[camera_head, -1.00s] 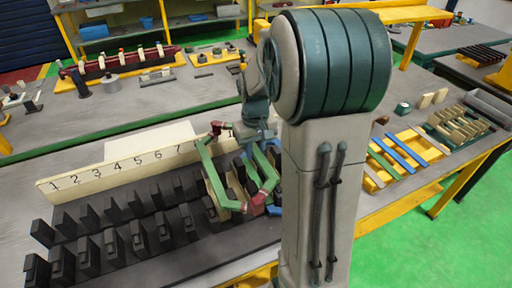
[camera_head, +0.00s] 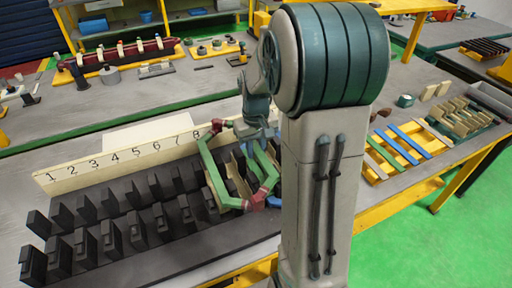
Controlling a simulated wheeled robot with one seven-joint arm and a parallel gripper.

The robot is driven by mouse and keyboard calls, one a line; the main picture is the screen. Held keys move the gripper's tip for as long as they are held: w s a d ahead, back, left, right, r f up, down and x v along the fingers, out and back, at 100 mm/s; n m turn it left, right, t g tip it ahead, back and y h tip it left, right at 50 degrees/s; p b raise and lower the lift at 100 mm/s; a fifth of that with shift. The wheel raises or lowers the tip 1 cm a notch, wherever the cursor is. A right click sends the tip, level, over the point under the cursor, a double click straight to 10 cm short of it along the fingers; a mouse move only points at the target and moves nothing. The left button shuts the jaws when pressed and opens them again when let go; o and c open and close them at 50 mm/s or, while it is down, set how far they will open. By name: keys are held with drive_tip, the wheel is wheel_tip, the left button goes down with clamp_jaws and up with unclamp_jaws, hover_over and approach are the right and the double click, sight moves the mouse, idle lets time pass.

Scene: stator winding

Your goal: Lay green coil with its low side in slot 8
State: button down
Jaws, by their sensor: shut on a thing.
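The green coil (camera_head: 213,178) is a long six-sided loop with dark red ends. It lies tilted over the right part of the dark slotted stator block (camera_head: 150,262). Its left side runs beside a cream slot liner near the number 8, and its right side is higher up near my gripper. My gripper (camera_head: 257,138) is at the coil's upper right part and shut on it; its fingertips are small and partly hidden. The number board (camera_head: 120,161) stands behind the block and shows 1 to 8. I cannot tell whether the left side is inside slot 8.
Black teeth stand in two rows on the block. Blue pieces show beside the coil's near end. My column hides the block's right end. At the right are a yellow rack (camera_head: 408,150) with blue and green bars and several tan blocks (camera_head: 465,122).

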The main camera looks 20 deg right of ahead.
sight(256, 170)
drive_tip(key=shift+f+b, duration=0.35)
drive_tip(key=shift+f, duration=0.1)
drive_tip(key=shift+f+b, duration=2.1)
drive_tip(key=shift+f, duration=0.7)
drive_tip(key=shift+s+f, duration=0.2)
drive_tip(key=shift+f, duration=0.05)
drive_tip(key=c, duration=1.1)
unclamp_jaws()
drive_tip(key=shift+c, duration=0.2)
drive_tip(key=shift+w+r, duration=0.1)
drive_tip(key=shift+r, duration=0.1)
drive_tip(key=shift+r+p, duration=0.55)
drive_tip(key=shift+r, duration=0.15)
